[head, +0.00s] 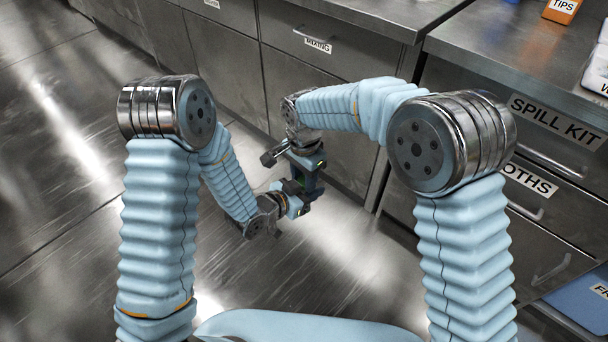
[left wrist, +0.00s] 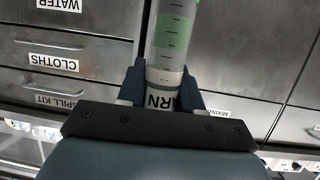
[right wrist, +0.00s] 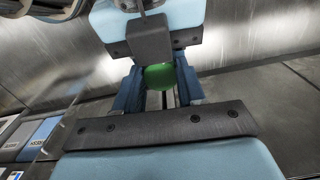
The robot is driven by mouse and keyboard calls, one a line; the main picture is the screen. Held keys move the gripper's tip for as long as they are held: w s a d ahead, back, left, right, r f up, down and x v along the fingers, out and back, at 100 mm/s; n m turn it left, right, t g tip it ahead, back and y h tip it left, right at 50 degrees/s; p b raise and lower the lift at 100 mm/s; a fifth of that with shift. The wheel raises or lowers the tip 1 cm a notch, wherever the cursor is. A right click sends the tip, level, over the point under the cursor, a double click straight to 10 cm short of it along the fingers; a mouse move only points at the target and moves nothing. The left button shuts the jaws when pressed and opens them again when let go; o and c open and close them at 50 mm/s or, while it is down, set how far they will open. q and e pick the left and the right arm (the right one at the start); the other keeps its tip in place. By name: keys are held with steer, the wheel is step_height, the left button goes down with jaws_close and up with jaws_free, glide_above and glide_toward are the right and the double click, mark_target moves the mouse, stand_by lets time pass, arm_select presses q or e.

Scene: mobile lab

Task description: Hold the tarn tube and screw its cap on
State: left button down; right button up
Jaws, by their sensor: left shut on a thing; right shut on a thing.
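The tarn tube (left wrist: 172,42) is clear with a green band and a white label reading "ARN" in the left wrist view. My left gripper (left wrist: 161,92) is shut on its labelled part. My right gripper (right wrist: 160,88) is shut on a round green cap (right wrist: 160,76). In the head view, my right gripper (head: 308,166) is just above my left gripper (head: 296,196), in front of the cabinets. The tube and cap are too small and covered to make out there. I cannot tell whether the cap touches the tube's mouth.
Steel drawer cabinets (head: 330,110) stand behind the grippers, with drawers labelled mixing, spill kit and cloths. An orange tips box (head: 562,10) sits on the right counter (head: 500,50). A blue bin (head: 582,302) is at the lower right. The floor (head: 60,220) around the grippers is clear.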

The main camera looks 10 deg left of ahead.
steer(key=shift+d+f, duration=0.1)
steer(key=shift+f, duration=0.6)
stand_by(0.3)
steer(key=shift+r, duration=0.15)
steer(key=shift+s+r, duration=0.1)
steer(key=shift+r, duration=0.2)
steer(key=shift+r, duration=0.1)
steer(key=shift+r, duration=0.3)
stand_by(0.6)
steer(key=shift+f, duration=1.05)
stand_by(0.8)
steer(key=shift+d, duration=0.1)
steer(key=shift+r, duration=0.45)
